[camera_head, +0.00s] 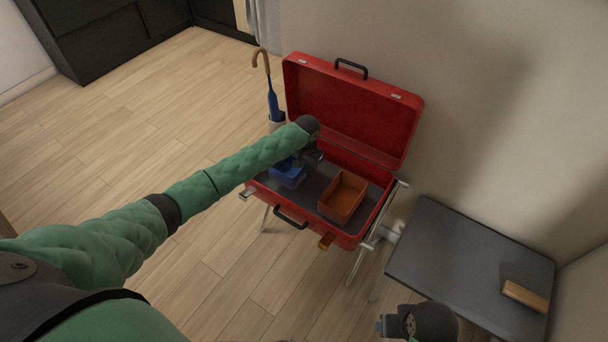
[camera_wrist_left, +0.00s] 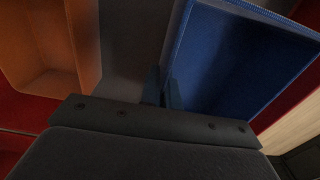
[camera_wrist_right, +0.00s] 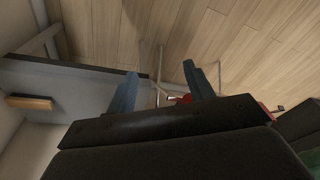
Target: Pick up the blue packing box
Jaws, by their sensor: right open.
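The blue packing box (camera_head: 287,173) is in the left part of the open red suitcase (camera_head: 352,239), partly hidden by my left gripper. My left gripper (camera_head: 303,163) is over the box's far right side. In the left wrist view the box (camera_wrist_left: 240,60) is an open tray on the right. The fingers of my left gripper (camera_wrist_left: 162,90) are close together, one on each side of its near wall. I cannot tell whether the box is clear of the suitcase floor. My right gripper (camera_wrist_right: 160,88) is open and empty, its fingers well apart.
An orange box (camera_head: 343,196) lies right of the blue one. The suitcase rests on a folding stand (camera_head: 363,262), its lid (camera_head: 352,105) raised against the wall. A blue umbrella (camera_head: 272,95) stands behind. A dark table (camera_head: 470,265) with a wooden-coloured block (camera_head: 525,296) stands at right.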

